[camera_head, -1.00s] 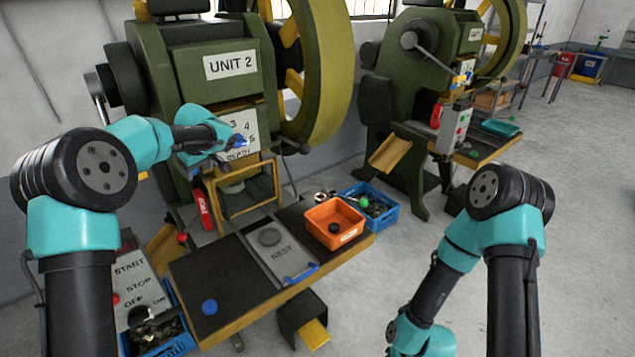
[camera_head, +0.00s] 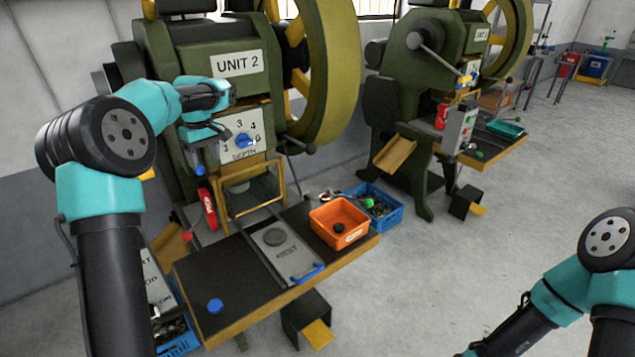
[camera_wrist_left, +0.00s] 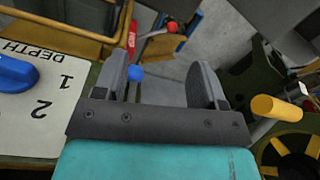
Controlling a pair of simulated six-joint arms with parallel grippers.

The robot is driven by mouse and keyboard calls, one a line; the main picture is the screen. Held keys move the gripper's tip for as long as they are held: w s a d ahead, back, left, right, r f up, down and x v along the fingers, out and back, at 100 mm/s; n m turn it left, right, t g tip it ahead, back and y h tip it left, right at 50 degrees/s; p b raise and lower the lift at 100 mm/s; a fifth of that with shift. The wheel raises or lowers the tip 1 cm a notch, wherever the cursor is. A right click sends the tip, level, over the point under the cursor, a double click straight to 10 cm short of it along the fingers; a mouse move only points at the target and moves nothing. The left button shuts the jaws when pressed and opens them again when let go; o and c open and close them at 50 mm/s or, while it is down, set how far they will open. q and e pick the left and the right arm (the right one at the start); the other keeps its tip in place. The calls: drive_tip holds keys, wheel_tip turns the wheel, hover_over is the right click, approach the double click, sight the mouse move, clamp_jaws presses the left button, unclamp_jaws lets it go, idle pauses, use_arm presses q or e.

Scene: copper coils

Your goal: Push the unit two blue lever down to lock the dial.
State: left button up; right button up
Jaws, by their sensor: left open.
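The unit 2 press carries a white depth plate (camera_head: 238,152) with a blue dial knob (camera_head: 244,141). The knob also shows at the left edge of the left wrist view (camera_wrist_left: 14,73). A blue lever end (camera_head: 199,170) shows just below my left gripper (camera_head: 201,152), left of the plate. In the left wrist view the blue lever end (camera_wrist_left: 135,73) appears between the open fingers, nearer the left one. Whether it touches that finger I cannot tell. My left gripper (camera_wrist_left: 158,70) is open and points down. My right gripper is out of view.
A second press is at the right.

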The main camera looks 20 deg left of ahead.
use_arm(q)
wheel_tip(320, 180, up, 17)
drive_tip(key=w+d+f+m+t, duration=0.1)
drive_tip(key=w+d+f+m, duration=0.2)
drive_tip(key=w+d+f, duration=0.35)
drive_tip(key=w+d+f+m, duration=0.3)
drive_tip(key=w+d+f, duration=0.1)
drive_tip(key=f, duration=0.5)
drive_tip(key=w+d+f+m+h, duration=0.1)
drive_tip(key=d+f+m, duration=0.4)
drive_tip(key=d+f, duration=0.8)
drive_tip(key=shift+w+f+t, duration=0.4)
drive_tip(key=shift+w+f, duration=0.1)
drive_tip(key=shift+f, duration=0.15)
idle(0.6)
